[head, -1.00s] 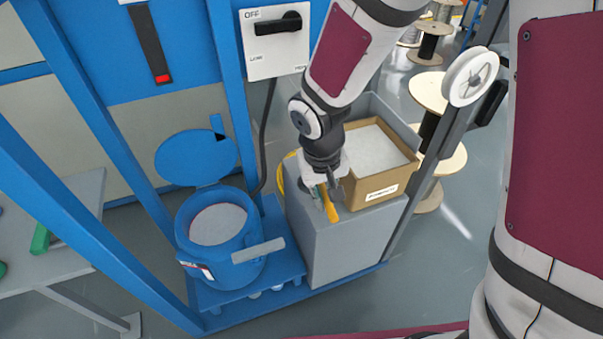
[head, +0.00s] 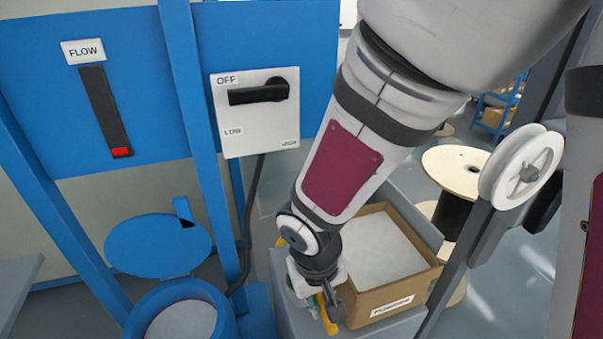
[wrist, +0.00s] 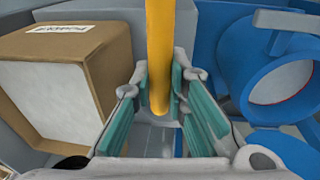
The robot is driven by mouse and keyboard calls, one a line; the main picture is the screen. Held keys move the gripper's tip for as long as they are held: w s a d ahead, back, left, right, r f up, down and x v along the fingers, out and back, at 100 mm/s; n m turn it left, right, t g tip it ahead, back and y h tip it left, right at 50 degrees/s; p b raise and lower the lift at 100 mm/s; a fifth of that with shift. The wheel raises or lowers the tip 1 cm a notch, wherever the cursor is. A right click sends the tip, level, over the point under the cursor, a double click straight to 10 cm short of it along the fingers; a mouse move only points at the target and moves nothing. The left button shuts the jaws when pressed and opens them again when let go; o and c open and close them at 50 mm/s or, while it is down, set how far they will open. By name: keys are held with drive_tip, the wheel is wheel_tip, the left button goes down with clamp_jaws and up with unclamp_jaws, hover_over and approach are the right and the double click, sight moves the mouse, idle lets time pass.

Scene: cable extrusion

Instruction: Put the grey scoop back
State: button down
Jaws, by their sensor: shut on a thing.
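In the head view my gripper (head: 326,305) points down beside the open cardboard box, above the grey stand (head: 290,328). It is shut on a yellow handle (head: 331,323). In the wrist view the yellow handle (wrist: 159,50) runs from the top edge down between the teal finger pads of my gripper (wrist: 162,85). No grey scoop head shows on it, so I cannot tell whether it is the scoop's handle. The blue bin (head: 150,306), its round lid (head: 158,246) raised, shows pale contents. It is also in the wrist view (wrist: 240,75), at right.
The cardboard box (head: 388,300) of pale material sits close right of my gripper; it is at left in the wrist view (wrist: 75,60). A blue post (head: 208,140) and a switch panel (head: 238,133) stand behind left. A white reel (head: 527,170) is at right.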

drive_tip(key=w+a, duration=0.1)
drive_tip(key=w, duration=0.3)
drive_tip(key=w+a+f, duration=0.1)
drive_tip(key=w, duration=0.3)
drive_tip(key=w+a+b, duration=0.1)
drive_tip(key=w, duration=0.3)
drive_tip(key=shift+w+f, duration=0.15)
drive_tip(key=shift+w, duration=0.15)
drive_tip(key=shift+f+b, duration=0.35)
drive_tip(key=shift+f, duration=1.5)
drive_tip(key=c, duration=1.9)
unclamp_jaws()
drive_tip(key=o, duration=0.3)
drive_tip(key=r, duration=0.4)
drive_tip(key=s+r+p, duration=0.1)
drive_tip(key=r, duration=0.3)
drive_tip(key=a+r+p, duration=0.1)
drive_tip(key=r, duration=0.3)
drive_tip(key=shift+s+r, duration=0.1)
drive_tip(key=shift+s, duration=0.2)
